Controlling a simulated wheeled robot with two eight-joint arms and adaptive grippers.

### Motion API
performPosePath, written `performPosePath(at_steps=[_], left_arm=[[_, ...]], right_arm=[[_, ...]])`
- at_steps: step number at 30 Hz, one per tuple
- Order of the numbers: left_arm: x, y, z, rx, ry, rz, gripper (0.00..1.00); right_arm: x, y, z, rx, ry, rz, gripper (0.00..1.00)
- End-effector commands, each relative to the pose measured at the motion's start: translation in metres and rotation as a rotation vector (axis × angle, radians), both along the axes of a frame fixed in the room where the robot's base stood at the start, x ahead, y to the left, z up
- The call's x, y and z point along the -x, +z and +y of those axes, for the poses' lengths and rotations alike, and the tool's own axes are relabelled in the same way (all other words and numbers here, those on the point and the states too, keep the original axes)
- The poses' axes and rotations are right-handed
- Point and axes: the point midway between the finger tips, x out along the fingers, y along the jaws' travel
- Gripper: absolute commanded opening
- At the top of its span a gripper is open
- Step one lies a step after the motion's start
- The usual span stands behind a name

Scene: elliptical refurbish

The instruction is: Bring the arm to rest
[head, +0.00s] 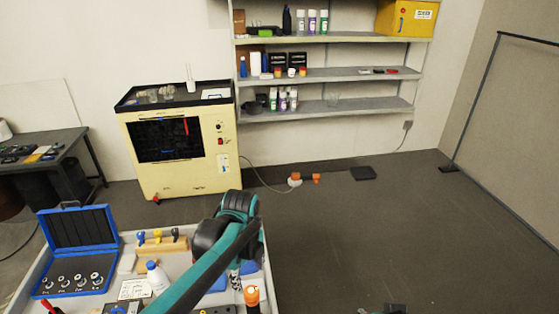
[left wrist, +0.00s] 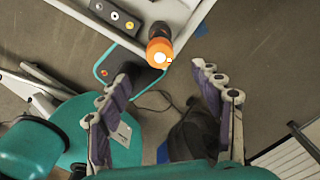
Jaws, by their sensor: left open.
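My left arm, teal and black, reaches up from the bottom of the head view over the right part of the work cart (head: 262,262). Its black and teal wrist end is above the cart's far right corner, and the fingers cannot be made out there. In the left wrist view my left gripper (left wrist: 165,75) is open, its two purple-padded fingers spread wide with nothing between them. The fingers point down past the cart's edge toward the floor. My right gripper is in neither view.
An orange-topped object (head: 252,296) stands at the cart's edge; it also shows in the left wrist view (left wrist: 160,48), close to the fingertips. A blue open case (head: 78,229) and a white bottle (head: 157,277) are on the cart. Beyond are a cream machine (head: 185,180) and shelves; floor right is mostly clear.

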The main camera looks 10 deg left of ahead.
Motion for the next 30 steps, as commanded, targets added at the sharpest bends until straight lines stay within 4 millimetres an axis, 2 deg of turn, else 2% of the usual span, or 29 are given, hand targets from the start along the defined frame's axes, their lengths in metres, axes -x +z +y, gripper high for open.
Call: performPosePath(at_steps=[2, 5, 11, 15, 21, 25, 30], left_arm=[[0.003, -0.003, 0.002, 0.001, 0.043, -0.013, 0.66], [0.013, -0.011, 0.007, 0.012, 0.202, -0.059, 0.66], [0.047, -0.041, 0.023, 0.114, 0.807, -0.225, 0.66], [0.071, -0.068, 0.033, 0.26, 1.263, -0.321, 0.66], [0.094, -0.102, 0.043, 0.5, 1.765, -0.379, 0.66], [0.1, -0.112, 0.046, 0.602, 1.933, -0.381, 0.66], [0.102, -0.114, 0.047, 0.636, 1.986, -0.378, 0.66]], right_arm=[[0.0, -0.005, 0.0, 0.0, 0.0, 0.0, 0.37], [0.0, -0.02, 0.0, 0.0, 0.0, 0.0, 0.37], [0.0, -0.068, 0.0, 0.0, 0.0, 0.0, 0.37], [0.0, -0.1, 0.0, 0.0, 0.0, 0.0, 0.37], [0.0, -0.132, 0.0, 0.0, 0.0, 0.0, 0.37], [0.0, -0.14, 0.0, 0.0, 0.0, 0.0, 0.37], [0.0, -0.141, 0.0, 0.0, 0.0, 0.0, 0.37]])
